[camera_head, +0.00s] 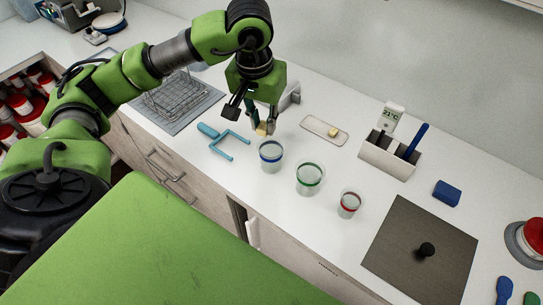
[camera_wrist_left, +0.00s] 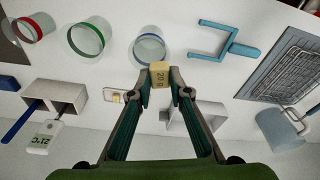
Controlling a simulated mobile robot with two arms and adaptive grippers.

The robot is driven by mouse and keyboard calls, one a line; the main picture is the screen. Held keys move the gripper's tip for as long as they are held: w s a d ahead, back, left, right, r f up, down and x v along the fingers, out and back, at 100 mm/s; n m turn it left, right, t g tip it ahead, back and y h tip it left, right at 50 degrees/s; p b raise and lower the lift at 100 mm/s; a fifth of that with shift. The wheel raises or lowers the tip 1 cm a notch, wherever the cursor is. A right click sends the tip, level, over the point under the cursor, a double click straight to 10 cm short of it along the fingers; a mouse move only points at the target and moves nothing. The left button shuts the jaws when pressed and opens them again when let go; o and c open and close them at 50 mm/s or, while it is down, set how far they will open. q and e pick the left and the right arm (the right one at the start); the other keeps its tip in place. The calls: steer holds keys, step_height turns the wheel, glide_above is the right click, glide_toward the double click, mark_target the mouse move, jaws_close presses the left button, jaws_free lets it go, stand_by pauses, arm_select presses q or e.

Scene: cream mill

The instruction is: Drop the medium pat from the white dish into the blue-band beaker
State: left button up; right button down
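In the wrist view the blue-band beaker (camera_wrist_left: 149,52) lies just past the fingertips (camera_wrist_left: 161,82). The beaker is clear and upright; I see no pat in it. The white dish (camera_head: 312,124) stands to the right behind the beaker, with one yellow pat (camera_head: 333,132) on it. My right gripper is not in view.
A green-band beaker (camera_head: 309,182) and a red-band beaker (camera_head: 349,206) stand in a row to the right. A blue fork-shaped tool (camera_head: 226,142) lies to the left. A white holder (camera_head: 388,157), a blue block (camera_head: 447,193) and a dark board (camera_head: 410,270) are further right.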

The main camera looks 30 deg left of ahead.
arm_select(q)
steer(key=o, duration=0.5)
step_height(320, 180, up, 12)
steer(key=s, duration=0.1)
steer(key=shift+s+d, duration=0.2)
steer(key=shift+s, duration=0.2)
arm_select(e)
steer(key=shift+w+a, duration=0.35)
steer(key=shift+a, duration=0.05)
arm_select(q)
steer(key=shift+f, duration=0.1)
